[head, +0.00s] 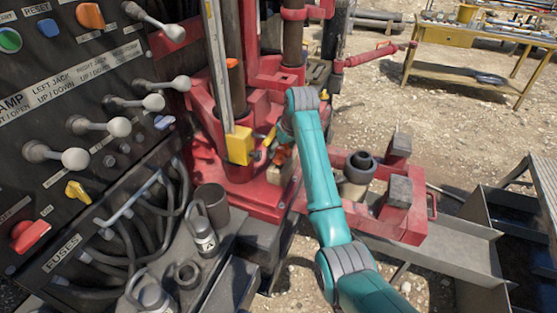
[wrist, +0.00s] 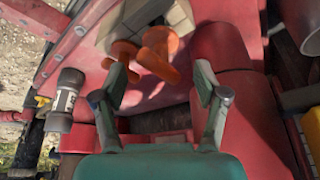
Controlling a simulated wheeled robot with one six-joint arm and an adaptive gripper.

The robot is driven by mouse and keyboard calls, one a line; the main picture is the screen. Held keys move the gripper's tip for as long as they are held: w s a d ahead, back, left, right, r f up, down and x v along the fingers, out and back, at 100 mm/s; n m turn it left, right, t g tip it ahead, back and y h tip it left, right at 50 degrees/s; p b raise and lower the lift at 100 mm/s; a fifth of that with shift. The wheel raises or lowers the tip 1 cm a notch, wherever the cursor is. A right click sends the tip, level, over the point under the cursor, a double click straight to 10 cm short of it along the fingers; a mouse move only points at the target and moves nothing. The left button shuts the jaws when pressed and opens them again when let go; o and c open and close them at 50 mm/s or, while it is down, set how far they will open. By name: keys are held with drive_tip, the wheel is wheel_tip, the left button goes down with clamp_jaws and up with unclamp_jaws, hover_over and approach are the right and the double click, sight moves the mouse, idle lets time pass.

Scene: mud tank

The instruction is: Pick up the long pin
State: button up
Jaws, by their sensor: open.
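In the wrist view, two orange pin-like pieces with rounded heads stand at a pale block (wrist: 178,18). The larger one (wrist: 160,52), which looks like the long pin, is ahead of and between my fingertips; the smaller one (wrist: 122,55) is to its left, by the left finger. I cannot tell for certain which is longer, and their shafts are mostly hidden. My gripper (wrist: 160,76) is open and empty, with no visible contact with either piece. In the head view, the orange pieces (head: 280,154) show small beside my arm, above the pale block (head: 284,178); my gripper is mostly hidden there.
A red rig frame (head: 262,203) surrounds the block. A red cylinder (wrist: 225,50) stands close to the right finger. A grey labelled cylinder (wrist: 65,97) is at left. A lever panel (head: 100,110) fills the head view's left; a yellow table (head: 480,45) stands far back.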

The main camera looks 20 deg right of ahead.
sight(280, 165)
drive_tip(key=shift+x, duration=3.05)
drive_tip(key=shift+s, duration=0.2)
drive_tip(key=c, duration=1.4)
